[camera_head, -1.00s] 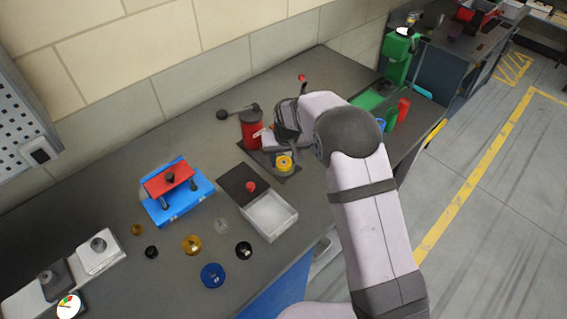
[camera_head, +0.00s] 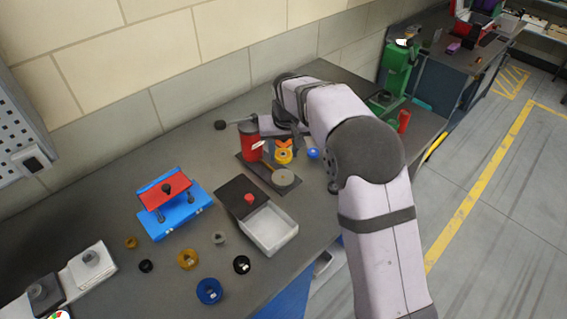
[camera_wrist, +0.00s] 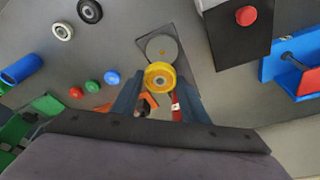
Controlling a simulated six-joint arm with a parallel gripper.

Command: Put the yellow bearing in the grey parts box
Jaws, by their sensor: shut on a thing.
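The yellow bearing (camera_head: 284,156) is a ring with a lighter centre. My gripper (camera_wrist: 160,82) is shut on it; in the wrist view the bearing (camera_wrist: 160,75) sits between the two fingers. It is held just above the round grey plate (camera_head: 284,178) of the red press, clear of it. The grey parts box (camera_head: 270,230) is an open, shallow, light tray that looks empty. It stands to the left and nearer the front edge than my gripper. In the head view my arm partly hides the gripper.
A black panel with a red button (camera_head: 249,198) adjoins the box. The red press (camera_head: 250,142) stands close to my gripper. A blue fixture with a red top (camera_head: 168,190) is left of the box. Several loose rings, including a blue one (camera_head: 209,290), lie at the front left.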

